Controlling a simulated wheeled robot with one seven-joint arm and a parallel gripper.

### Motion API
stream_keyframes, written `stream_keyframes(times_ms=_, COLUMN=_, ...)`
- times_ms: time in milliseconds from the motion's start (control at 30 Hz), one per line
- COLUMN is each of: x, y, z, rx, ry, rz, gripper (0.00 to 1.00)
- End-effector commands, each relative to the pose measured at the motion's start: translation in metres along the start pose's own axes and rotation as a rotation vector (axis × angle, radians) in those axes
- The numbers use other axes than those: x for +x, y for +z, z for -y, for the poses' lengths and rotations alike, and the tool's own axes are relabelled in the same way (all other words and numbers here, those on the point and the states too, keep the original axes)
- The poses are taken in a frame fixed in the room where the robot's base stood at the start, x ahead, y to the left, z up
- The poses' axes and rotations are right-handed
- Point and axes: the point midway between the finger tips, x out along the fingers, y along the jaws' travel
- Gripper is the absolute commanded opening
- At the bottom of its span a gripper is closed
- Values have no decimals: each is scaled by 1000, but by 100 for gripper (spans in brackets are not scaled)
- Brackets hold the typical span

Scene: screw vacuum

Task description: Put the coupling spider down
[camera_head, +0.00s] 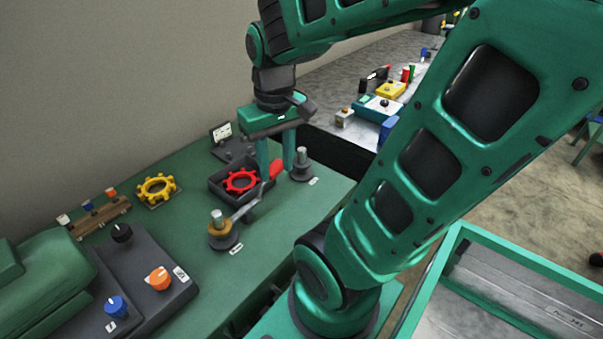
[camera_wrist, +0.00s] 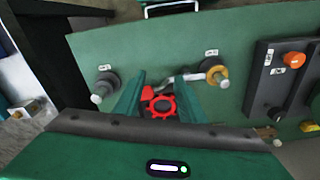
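The coupling spider, which I take to be the red toothed ring (camera_head: 241,181), lies in a black square tray (camera_head: 216,187) on the green bench. It also shows in the wrist view (camera_wrist: 160,107), below and between my fingers. My gripper (camera_head: 277,177) is above the bench at the tray's right side, fingers pointing down. In the wrist view the gripper (camera_wrist: 162,78) has its fingers wide apart with nothing clamped between them. The fingers look apart from the ring; their exact height above the bench is hard to tell.
A lever with a red handle (camera_head: 275,168) reaches from a brass-topped post (camera_head: 217,222) to near my fingers. Another post (camera_head: 301,167) stands right of them. A yellow toothed ring (camera_head: 156,188) lies left of the tray. A knob panel (camera_head: 145,270) stands front left.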

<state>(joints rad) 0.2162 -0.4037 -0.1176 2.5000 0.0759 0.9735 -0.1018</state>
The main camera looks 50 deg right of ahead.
Motion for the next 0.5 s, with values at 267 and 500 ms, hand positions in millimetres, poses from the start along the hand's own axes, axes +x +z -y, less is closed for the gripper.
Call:
stream_keyframes(times_ms=267, x=3, y=58, z=-36, rx=254, ry=-3, rz=61, gripper=37)
stream_keyframes(times_ms=500, x=3, y=62, z=-37, rx=271, ry=-3, rz=66, gripper=37)
